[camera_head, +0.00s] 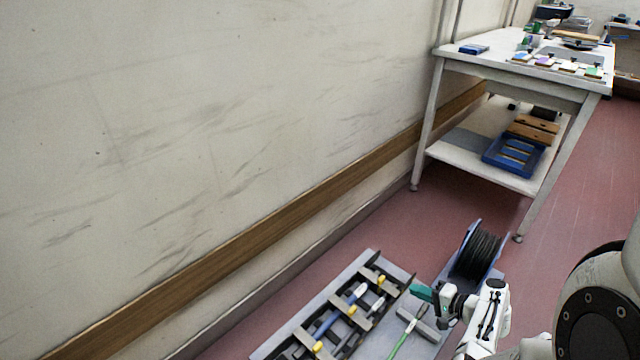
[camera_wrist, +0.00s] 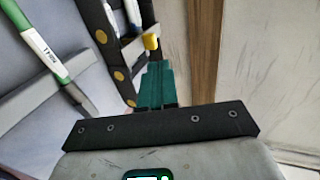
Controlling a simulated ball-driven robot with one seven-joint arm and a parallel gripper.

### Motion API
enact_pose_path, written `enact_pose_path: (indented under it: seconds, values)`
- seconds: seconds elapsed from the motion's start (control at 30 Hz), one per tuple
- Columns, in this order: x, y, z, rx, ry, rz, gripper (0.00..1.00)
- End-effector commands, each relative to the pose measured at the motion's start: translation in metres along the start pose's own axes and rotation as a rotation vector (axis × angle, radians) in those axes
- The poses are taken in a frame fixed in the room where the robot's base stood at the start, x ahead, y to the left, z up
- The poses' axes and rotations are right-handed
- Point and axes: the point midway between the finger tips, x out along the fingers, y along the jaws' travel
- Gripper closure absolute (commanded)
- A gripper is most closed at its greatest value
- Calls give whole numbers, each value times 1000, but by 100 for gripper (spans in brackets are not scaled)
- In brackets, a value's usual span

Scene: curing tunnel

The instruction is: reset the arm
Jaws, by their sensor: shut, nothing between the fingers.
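My gripper (camera_head: 424,293) is at the lower right of the head view, its green fingers pointing left over the right part of a grey tool board. In the wrist view my gripper (camera_wrist: 156,88) shows its green fingers shut together with nothing between them. The fingertips appear close to a yellow-tipped part of the rack in that view; I cannot tell whether they touch. My arm reaches in from the lower right of the head view.
The grey board (camera_head: 327,318) carries a dark rack with blue- and yellow-ended tools. A green-and-white pen-like tool (camera_head: 405,335) lies on its right side. A black cable reel (camera_head: 477,255) stands behind my gripper. A white workbench (camera_head: 480,62) stands beyond; the wall is left.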

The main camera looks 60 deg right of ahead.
Motion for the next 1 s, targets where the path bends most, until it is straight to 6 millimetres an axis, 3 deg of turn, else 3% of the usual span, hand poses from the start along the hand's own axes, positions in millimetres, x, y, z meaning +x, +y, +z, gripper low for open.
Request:
enact_pose_path:
  seconds: [0.13,0.27,0.4,0.57,0.8,1.0]
  values:
    - [1,0,2,-4,-7,4,100]
    - [17,0,34,-80,-119,84,100]
    - [38,-1,98,-256,-342,247,100]
    - [44,-7,173,-513,-591,437,100]
    - [24,-32,267,-937,-860,651,100]
    - [-8,-61,323,-1257,-965,738,100]
